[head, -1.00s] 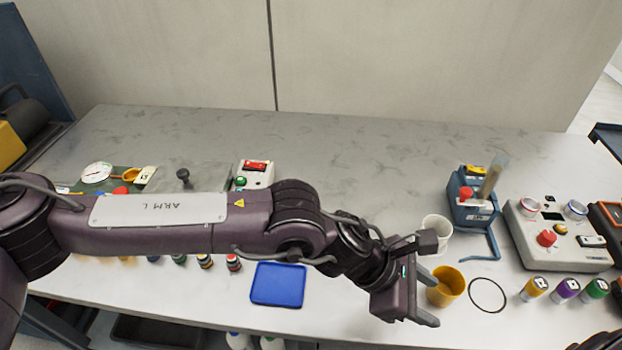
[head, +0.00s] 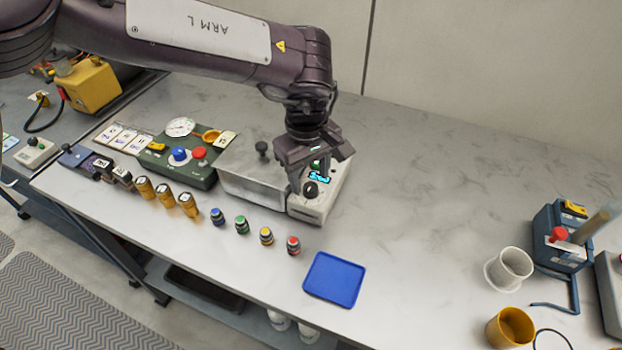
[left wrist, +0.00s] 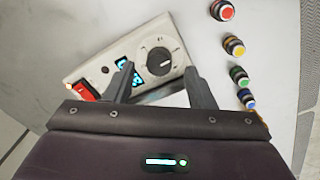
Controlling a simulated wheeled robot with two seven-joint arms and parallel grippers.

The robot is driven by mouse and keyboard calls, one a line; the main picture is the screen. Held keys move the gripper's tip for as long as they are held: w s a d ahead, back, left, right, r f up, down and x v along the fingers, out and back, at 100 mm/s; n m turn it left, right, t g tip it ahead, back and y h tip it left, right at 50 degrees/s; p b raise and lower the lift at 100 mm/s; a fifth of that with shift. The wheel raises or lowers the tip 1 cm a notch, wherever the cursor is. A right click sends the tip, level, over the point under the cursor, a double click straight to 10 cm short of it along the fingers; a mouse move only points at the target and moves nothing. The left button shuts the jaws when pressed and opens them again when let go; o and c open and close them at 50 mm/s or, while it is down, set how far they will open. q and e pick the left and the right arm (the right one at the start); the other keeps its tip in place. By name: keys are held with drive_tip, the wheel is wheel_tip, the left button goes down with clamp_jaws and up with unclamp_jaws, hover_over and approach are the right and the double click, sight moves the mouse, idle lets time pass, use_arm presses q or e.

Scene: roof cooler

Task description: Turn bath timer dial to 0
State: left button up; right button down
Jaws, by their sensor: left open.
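The bath timer is a pale control box (head: 324,209) on the bench, at the right end of a grey metal bath (head: 240,181). In the left wrist view its black round dial (left wrist: 158,61) shows with a light pointer mark, beside a lit blue display (left wrist: 122,74) and a red switch (left wrist: 83,91). The dial also shows in the head view (head: 311,189). My left gripper (head: 302,187) is open above the box, fingers pointing down. In the wrist view its fingertips lie either side of the dial's near edge; contact cannot be told. The dial's number is unreadable. My right gripper is not in view.
Several small capped bottles (head: 242,225) stand in a row in front of the bath. A blue tray (head: 334,279) lies near the front edge. A green unit with knobs (head: 190,168) stands left of the bath. The bench right of the box is clear up to a white cup (head: 509,268).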

sight(311, 190)
use_arm(q)
drive_tip(key=shift+f, duration=1.3)
drive_tip(key=c, duration=1)
drive_tip(key=shift+d, duration=0.1)
